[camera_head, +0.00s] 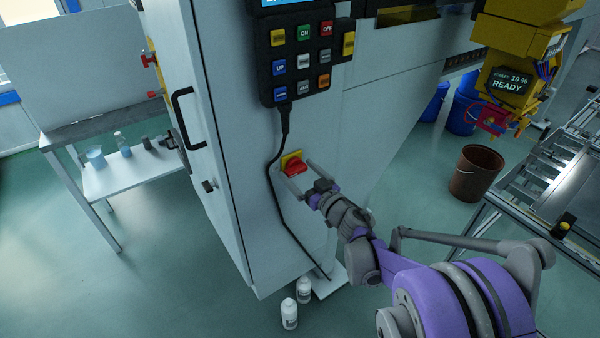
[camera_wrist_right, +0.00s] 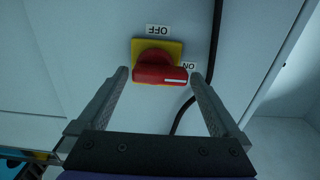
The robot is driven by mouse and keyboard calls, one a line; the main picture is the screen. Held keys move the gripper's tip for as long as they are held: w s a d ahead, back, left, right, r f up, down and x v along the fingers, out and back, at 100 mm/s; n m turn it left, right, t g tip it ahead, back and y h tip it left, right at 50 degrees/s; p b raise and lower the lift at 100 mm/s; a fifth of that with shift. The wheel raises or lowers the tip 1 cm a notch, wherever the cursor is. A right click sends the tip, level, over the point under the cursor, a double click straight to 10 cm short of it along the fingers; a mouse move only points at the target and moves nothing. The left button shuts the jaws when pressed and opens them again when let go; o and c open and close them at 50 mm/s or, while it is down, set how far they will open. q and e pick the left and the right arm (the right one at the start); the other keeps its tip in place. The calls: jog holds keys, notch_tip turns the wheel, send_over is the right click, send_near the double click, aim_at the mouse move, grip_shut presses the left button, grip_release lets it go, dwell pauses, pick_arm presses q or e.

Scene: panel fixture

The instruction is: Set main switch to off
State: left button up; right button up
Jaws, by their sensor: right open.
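The main switch is a red rotary knob (camera_head: 294,166) on a yellow plate (camera_head: 287,158), on the side of the grey cabinet. In the right wrist view the knob (camera_wrist_right: 158,70) has its white mark at the right end, beside the ON label (camera_wrist_right: 189,66). The OFF label (camera_wrist_right: 158,30) is above the plate, upside down in that view. My right gripper (camera_head: 297,172) is open, with one fingertip on either side of the knob; whether they touch it I cannot tell. My left gripper is not in view.
A black cable (camera_head: 270,180) hangs from the button pendant (camera_head: 300,62) past the switch. White bottles (camera_head: 289,314) stand on the floor below. A brown bucket (camera_head: 475,172) and a yellow machine (camera_head: 520,40) are at right.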

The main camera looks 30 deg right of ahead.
jog(key=c, duration=1.2)
jog(key=shift+o, duration=0.2)
jog(key=shift+n, duration=0.4)
jog(key=n, duration=0.4)
jog(key=shift+f+b, duration=0.15)
jog(key=shift+b, duration=0.2)
jog(key=n, duration=0.4)
jog(key=shift+f, duration=0.2)
jog(key=n, duration=0.9)
jog(key=shift+d+f+b, duration=0.1)
jog(key=shift+f+b, duration=0.1)
jog(key=shift+b, duration=0.1)
jog(key=shift+n, duration=0.3)
